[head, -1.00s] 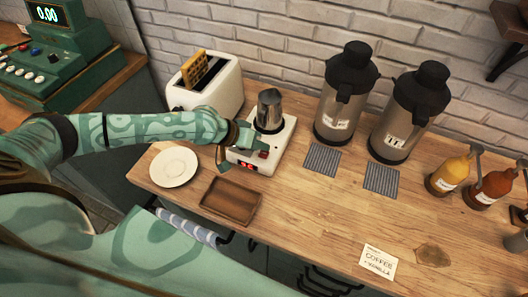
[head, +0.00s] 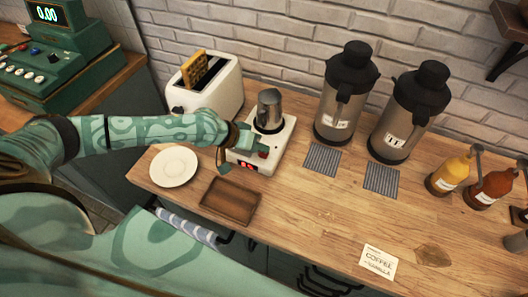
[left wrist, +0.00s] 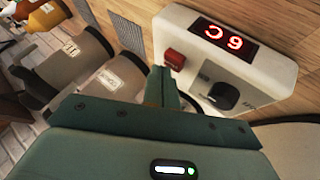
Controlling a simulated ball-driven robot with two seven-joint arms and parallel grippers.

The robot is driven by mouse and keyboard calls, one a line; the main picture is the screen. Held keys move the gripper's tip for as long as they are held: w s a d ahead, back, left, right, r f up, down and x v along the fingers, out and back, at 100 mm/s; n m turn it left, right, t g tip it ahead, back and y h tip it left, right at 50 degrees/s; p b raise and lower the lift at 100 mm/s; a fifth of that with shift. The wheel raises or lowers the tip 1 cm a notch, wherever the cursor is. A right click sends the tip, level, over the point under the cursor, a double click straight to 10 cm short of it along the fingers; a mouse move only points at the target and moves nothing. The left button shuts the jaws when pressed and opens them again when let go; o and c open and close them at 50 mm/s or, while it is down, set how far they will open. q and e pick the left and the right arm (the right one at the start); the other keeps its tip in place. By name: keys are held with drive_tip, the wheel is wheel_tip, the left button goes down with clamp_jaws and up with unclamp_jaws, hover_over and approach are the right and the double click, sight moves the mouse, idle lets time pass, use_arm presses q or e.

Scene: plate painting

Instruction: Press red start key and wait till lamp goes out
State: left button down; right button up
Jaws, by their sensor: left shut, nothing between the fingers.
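The white hot-plate unit (head: 272,157) stands on the counter with a metal pot (head: 268,110) on top. Its front has a red key (head: 264,154), which also shows in the left wrist view (left wrist: 175,59). Beside it are a black knob (left wrist: 222,96) and a lit red digit display (left wrist: 224,37). My left gripper (head: 246,143) is shut and empty, its tips (left wrist: 162,82) close beside the red key. I cannot tell whether they touch it. I cannot make out a separate lamp. My right gripper is not in view.
A white toaster (head: 224,95) with bread stands behind my left arm. A white plate (head: 174,166) and a brown tray (head: 230,200) lie in front. Two large dispensers (head: 345,95) (head: 405,115) stand to the right. The counter's front right is mostly clear.

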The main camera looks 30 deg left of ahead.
sight(260, 154)
use_arm(q)
drive_tip(key=shift+f, duration=0.45)
idle(0.7)
drive_tip(key=shift+r, duration=0.1)
drive_tip(key=shift+r+p, duration=0.75)
drive_tip(key=shift+r, duration=0.05)
wheel_tip(260, 154, up, 5)
drive_tip(key=p, duration=0.5)
drive_tip(key=shift+r, duration=0.1)
idle(0.9)
